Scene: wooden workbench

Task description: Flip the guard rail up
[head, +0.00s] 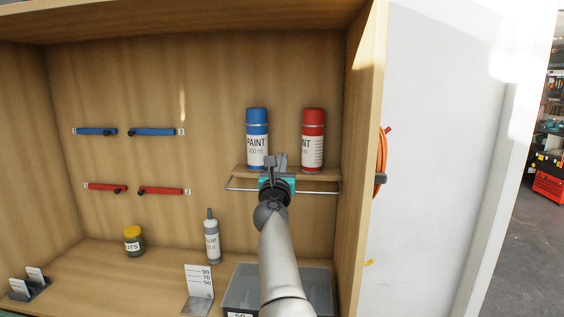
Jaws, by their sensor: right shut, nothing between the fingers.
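The guard rail (318,193) is a thin grey metal bar along the front of a small wooden shelf (240,169). It sits low, around the shelf's front edge, below the paint cans. My right gripper (276,161) is shut and empty. In the head view it overlaps the middle of the shelf front, in front of the blue paint can (257,125) and beside the red paint can (313,135). It hides the middle of the rail. I cannot tell whether it touches the rail. My left gripper is out of view.
Below stand a grey bin (240,287), a grey bottle (212,240), a labelled plate (199,282) and a yellow-lidded jar (134,242). Blue and red handles (152,132) are on the back panel. The cabinet's right side wall (358,150) is close to the rail's right end.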

